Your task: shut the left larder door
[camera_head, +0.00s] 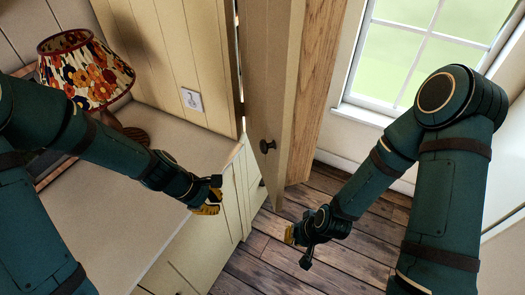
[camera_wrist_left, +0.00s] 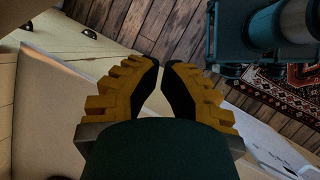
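The larder door (camera_head: 268,80) is cream, with a round black knob (camera_head: 267,146). It stands ajar, seen nearly edge-on, in the middle of the head view. A brown wooden panel (camera_head: 318,85) shows just right of it; I cannot tell whether it is another door. My left gripper (camera_head: 214,194) is left of and below the knob, by the counter's front edge, apart from the door. In the left wrist view its yellow-and-black fingers (camera_wrist_left: 159,68) show a narrow empty gap. My right gripper (camera_head: 295,243) is over the floor, below and right of the door; its finger gap is unclear.
A cream counter (camera_head: 175,150) with a floral lamp (camera_head: 85,70) lies left of the door. A wall socket (camera_head: 191,99) is above it. A window (camera_head: 420,45) is at the right. Wooden floor (camera_head: 265,260) is free below the door. A patterned rug (camera_wrist_left: 295,90) shows in the left wrist view.

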